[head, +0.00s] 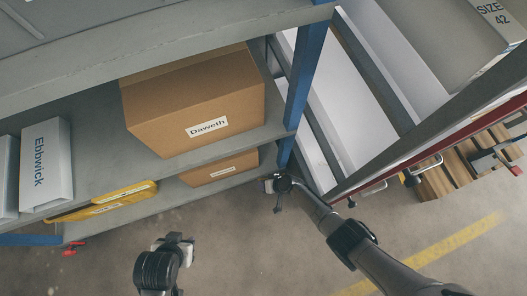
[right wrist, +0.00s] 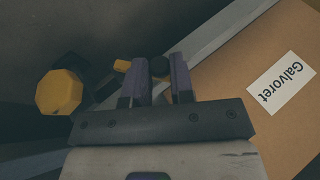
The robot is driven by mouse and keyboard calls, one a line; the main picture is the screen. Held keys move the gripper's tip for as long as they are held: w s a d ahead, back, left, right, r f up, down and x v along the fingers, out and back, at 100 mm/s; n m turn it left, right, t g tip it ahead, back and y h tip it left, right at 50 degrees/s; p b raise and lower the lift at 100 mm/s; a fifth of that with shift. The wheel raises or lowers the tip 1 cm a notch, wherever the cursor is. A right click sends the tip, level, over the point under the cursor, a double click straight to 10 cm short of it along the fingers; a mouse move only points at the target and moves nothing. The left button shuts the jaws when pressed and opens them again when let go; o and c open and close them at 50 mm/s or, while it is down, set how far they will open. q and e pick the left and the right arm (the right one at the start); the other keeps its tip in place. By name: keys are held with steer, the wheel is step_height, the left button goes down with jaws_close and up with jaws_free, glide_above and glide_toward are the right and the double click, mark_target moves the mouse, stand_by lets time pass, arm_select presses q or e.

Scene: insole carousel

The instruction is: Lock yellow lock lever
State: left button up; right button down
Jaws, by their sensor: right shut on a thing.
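A larger yellow knob (right wrist: 58,92) on a dark mount is to the left, apart from the fingers. In the head view my right gripper (head: 277,185) is at the foot of the blue shelf post; the lever is too hidden there to make out. My left gripper (head: 175,243) is low in front of the shelf, apart from everything; its fingers are unclear.
The shelf holds a carton marked Daweth (head: 195,105), a lower carton (head: 220,168), a white Ebbwick box (head: 45,165) and a yellow item (head: 105,203). A blue post (head: 302,85) stands beside my right gripper. A Galvoret carton (right wrist: 255,65) is close on the right. The floor (head: 250,250) is open.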

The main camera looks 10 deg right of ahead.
steer(key=shift+d+y, duration=0.15)
steer(key=shift+y, duration=0.15)
stand_by(0.4)
steer(key=c, duration=1)
jaws_free()
